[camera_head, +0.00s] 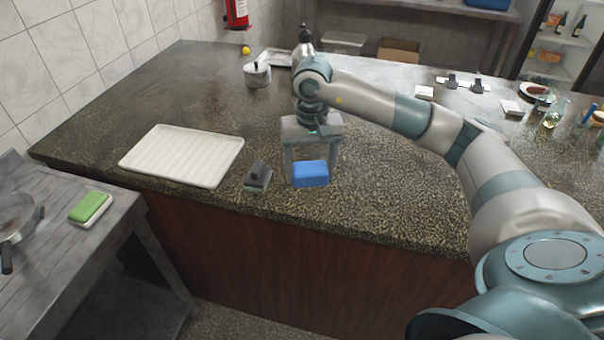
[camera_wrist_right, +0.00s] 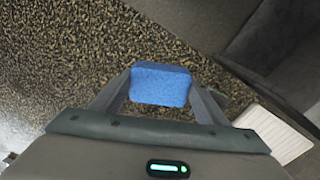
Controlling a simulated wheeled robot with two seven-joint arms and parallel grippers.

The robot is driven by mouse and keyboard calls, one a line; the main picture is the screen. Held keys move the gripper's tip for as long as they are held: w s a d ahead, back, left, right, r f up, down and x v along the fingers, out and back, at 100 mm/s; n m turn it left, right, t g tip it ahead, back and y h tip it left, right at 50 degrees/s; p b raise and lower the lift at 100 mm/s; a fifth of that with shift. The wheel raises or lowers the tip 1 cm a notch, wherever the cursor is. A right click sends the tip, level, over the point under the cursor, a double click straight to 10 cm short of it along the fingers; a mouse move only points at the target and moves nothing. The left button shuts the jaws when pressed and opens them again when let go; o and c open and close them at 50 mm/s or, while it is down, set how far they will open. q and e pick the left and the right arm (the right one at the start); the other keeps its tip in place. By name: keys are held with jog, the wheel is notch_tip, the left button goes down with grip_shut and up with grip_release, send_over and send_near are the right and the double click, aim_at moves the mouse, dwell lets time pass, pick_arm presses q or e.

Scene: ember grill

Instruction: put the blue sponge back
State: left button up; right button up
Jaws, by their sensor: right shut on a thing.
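The blue sponge (camera_head: 310,174) is between the fingers of my right gripper (camera_head: 311,166), near the front edge of the dark stone counter. My right gripper is shut on it. The right wrist view shows the blue sponge (camera_wrist_right: 160,84) between the two fingers, with the speckled counter behind it. I cannot tell whether the sponge touches the counter or is just above it. My left gripper is not in view.
A white ribbed tray (camera_head: 183,155) lies left on the counter (camera_head: 400,204). A dark-handled scrubber (camera_head: 257,176) stands just left of the sponge. A green sponge (camera_head: 88,207) lies on the lower left table. A small pot (camera_head: 257,75) stands further back.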

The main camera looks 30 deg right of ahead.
aim_at(302, 161)
jog(key=shift+w+a+f+p, duration=0.15)
jog(key=shift+w+f, duration=0.2)
jog(key=shift+w, duration=0.2)
jog(key=shift+w+d+f+p, duration=0.15)
jog(key=shift+w+f, duration=0.2)
jog(key=shift+w, duration=0.2)
jog(key=shift+w+a+f+p, duration=0.15)
jog(key=shift+w+f, duration=0.2)
jog(key=shift+w, duration=0.2)
jog(key=shift+s+f+p, duration=0.1)
jog(key=shift+f+p, duration=0.5)
jog(key=shift+f, duration=0.05)
jog(key=shift+f+p, duration=0.55)
jog(key=shift+f, duration=0.75)
